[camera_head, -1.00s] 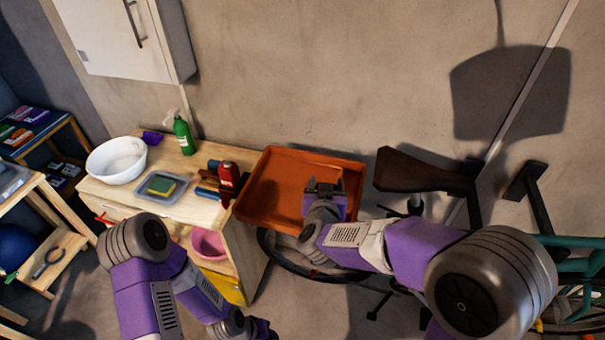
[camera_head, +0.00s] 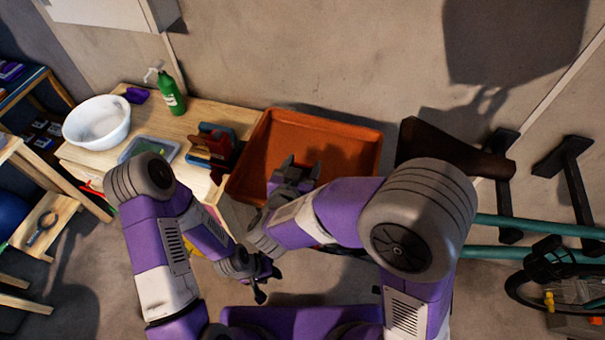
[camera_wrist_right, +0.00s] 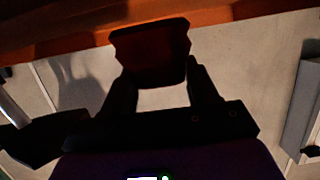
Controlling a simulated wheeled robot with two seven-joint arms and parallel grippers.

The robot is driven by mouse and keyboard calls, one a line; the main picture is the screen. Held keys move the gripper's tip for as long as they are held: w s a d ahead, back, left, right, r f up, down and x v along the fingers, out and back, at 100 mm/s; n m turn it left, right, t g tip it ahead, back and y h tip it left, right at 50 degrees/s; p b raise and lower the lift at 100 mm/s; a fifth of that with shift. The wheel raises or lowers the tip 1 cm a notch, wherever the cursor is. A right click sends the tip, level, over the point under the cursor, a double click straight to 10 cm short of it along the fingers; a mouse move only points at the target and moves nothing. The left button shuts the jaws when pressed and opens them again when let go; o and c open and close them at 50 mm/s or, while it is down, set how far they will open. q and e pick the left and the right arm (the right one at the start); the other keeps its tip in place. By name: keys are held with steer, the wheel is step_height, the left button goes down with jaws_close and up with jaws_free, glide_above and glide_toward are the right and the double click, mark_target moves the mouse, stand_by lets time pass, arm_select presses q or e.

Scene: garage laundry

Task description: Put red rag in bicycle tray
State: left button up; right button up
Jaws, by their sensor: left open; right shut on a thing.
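The orange-red tray (camera_head: 345,150) stands against the wall, right of the wooden cabinet; its inside looks empty where I can see it. My right gripper (camera_head: 296,168) is over the tray, its fingers above the tray's middle. In the wrist view, my right gripper (camera_wrist_right: 160,90) is shut on a dark reddish piece, which looks like the red rag (camera_wrist_right: 150,55); it is in deep shadow. The tray's orange edge (camera_wrist_right: 50,38) runs behind it there. In the head view the rag is hidden by the gripper. My left gripper (camera_head: 262,280) is open and empty, low in front of the cabinet.
Bicycle parts (camera_head: 550,265) and dark wall brackets (camera_head: 565,160) stand at the right.

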steer(key=shift+f+b, duration=0.4)
steer(key=shift+f, duration=1.05)
steer(key=shift+f, duration=0.2)
steer(key=o, duration=1)
steer(key=shift+o, duration=0.2)
steer(key=shift+s+a+r, duration=0.15)
steer(key=shift+r, duration=0.2)
steer(key=p+v, duration=0.2)
steer(key=v, duration=0.9)
steer(key=shift+s, duration=0.3)
